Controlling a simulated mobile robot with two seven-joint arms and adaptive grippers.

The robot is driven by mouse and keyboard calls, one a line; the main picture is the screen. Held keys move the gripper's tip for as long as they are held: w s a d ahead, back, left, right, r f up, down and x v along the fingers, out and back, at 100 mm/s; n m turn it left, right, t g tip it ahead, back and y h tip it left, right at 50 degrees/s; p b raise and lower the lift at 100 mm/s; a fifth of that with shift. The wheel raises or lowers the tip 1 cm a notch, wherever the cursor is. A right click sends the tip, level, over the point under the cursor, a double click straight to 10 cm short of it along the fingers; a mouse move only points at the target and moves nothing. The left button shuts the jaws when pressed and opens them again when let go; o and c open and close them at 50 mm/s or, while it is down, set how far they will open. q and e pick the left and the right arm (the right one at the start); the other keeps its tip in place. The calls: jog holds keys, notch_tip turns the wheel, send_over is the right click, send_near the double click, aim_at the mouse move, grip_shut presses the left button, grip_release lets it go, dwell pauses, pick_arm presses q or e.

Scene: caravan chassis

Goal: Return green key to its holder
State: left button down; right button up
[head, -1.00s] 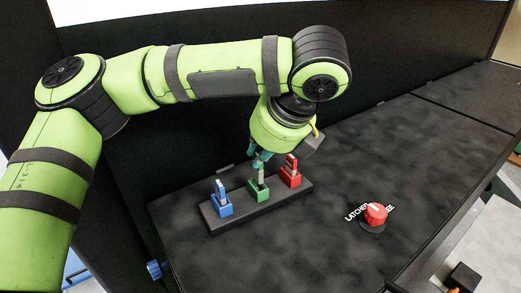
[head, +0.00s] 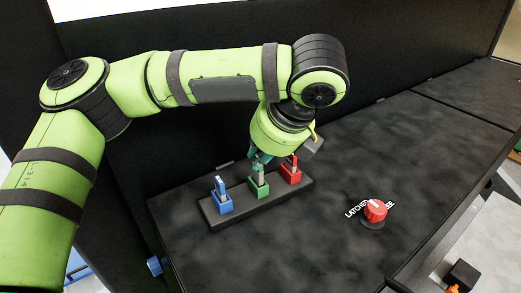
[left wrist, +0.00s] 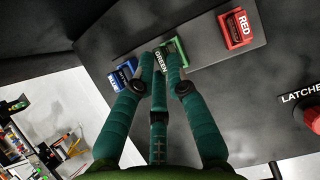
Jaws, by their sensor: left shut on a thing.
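The green key (left wrist: 160,62) is held between the teal fingers of my left gripper (head: 260,162), which is shut on it. In the head view the key is over the green holder (head: 259,189), its lower end at or in the holder's top. I cannot tell how deep it sits. In the left wrist view the green holder (left wrist: 178,47) is partly hidden behind a finger, beside the key's GREEN label. My right gripper is not in view.
A blue key holder (head: 222,205) and a red key holder (head: 291,178), each with a key, flank the green one closely on the black base (head: 240,216). A red knob (head: 375,210) stands to the right. The dark counter between is clear.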

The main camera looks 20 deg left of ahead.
pick_arm(q)
jog(key=shift+f, duration=0.95)
jog(key=c, duration=1.2)
grip_release()
jog(key=v, duration=1.2)
